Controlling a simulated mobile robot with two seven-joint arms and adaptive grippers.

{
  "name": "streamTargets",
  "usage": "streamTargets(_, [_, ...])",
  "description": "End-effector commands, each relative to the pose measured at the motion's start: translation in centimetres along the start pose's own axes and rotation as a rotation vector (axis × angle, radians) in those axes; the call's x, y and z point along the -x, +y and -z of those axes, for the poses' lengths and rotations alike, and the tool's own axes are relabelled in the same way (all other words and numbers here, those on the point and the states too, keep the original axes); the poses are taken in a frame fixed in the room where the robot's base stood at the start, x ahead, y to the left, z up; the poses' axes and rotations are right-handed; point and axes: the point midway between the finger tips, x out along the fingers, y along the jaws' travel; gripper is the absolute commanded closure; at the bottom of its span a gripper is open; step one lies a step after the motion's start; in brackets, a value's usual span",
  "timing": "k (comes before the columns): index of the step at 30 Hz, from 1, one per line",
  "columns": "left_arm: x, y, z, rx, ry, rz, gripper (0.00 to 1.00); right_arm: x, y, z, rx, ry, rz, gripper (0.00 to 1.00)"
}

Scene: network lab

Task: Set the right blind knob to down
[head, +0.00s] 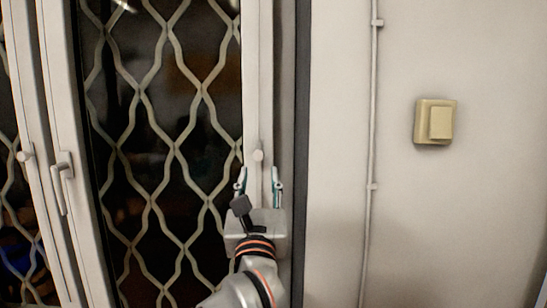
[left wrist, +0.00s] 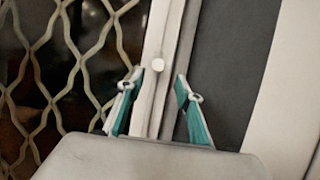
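The right blind knob (head: 258,155) is a small, pale round knob on the white right-hand window frame (head: 257,90). It also shows in the left wrist view (left wrist: 184,65), just beyond my fingertips. My left gripper (head: 258,178) is open and empty, its two teal-lined fingers apart and pointing up toward the knob. In the head view the knob appears just above the gap between the fingertips. In the left wrist view the gripper (left wrist: 160,82) has its fingers on either side of the frame strip. I see no contact with the knob. My right gripper is out of view.
A similar knob (head: 25,156) and a window handle (head: 62,182) are on the left frame. A wavy metal grille (head: 175,150) covers the dark window. A beige switch (head: 435,121) and a thin vertical pipe (head: 373,110) are on the wall to the right.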

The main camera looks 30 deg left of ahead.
Motion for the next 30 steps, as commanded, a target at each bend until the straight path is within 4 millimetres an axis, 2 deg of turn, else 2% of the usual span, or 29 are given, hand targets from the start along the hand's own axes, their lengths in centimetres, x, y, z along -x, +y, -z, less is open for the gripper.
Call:
streamTargets(7, [-3.8,0.2,-0.2,-0.006,-0.004,-0.006,0.65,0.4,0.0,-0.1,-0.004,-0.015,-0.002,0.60])
streamTargets(13, [-6.3,0.2,-0.1,-0.005,-0.003,-0.006,0.65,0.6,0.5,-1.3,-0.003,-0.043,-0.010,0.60])
streamTargets(18, [-7.2,0.2,-0.1,-0.004,-0.003,-0.005,0.65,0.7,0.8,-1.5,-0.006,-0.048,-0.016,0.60])
streamTargets(25, [-7.2,0.2,0.0,-0.003,-0.002,-0.004,0.65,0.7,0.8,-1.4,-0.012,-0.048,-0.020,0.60])
streamTargets(26, [-7.2,0.2,0.0,-0.003,-0.002,-0.005,0.67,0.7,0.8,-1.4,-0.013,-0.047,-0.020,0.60])
streamTargets(27, [-7.2,0.2,0.0,-0.003,-0.002,-0.005,0.78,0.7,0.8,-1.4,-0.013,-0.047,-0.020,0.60])
streamTargets(30, [-7.2,0.2,0.0,-0.003,-0.003,-0.005,1.00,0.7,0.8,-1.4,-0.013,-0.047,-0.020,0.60])
